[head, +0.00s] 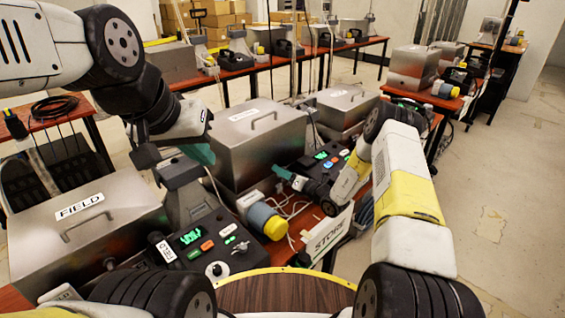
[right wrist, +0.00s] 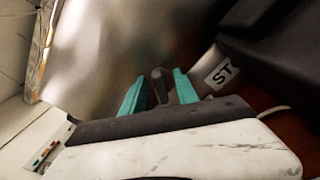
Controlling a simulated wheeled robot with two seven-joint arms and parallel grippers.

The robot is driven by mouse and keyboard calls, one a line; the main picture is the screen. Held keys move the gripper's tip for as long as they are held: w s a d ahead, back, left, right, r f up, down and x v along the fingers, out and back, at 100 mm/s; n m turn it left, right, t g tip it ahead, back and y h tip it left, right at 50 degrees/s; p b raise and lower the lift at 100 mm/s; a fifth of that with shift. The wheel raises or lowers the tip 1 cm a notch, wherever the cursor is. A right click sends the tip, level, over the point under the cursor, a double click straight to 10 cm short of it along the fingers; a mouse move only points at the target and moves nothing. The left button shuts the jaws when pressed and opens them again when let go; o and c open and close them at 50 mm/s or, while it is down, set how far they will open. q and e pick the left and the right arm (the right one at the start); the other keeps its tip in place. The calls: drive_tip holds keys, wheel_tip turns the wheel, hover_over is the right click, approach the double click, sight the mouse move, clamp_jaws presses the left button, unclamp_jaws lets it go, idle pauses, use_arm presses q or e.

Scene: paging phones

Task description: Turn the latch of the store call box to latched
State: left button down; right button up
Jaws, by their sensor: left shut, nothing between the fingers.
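The store call box (head: 330,158), a dark panel with a green display and coloured buttons, stands right of centre in the head view, partly behind my right arm. My right gripper (head: 284,173) is at its left end, beside a metal case. In the right wrist view its teal fingers (right wrist: 158,92) are apart, with a dark grey rounded knob (right wrist: 159,80) between or just beyond them; I cannot tell if they touch it, or if it is the latch. The latch's position cannot be made out. My left gripper (head: 200,152) is shut and empty in front of the metal case.
The metal case (head: 255,145) with a handle stands behind the grippers. The FIELD case (head: 85,235) and its call box (head: 205,245) are at left. A blue and yellow cylinder (head: 266,220) and a STORE sign (head: 328,232) are near the front. Free floor lies at right.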

clamp_jaws()
idle(0.4)
drive_tip(key=n, duration=0.3)
drive_tip(key=shift+n, duration=0.4)
drive_tip(key=shift+s+n, duration=0.1)
drive_tip(key=shift+n, duration=1.9)
unclamp_jaws()
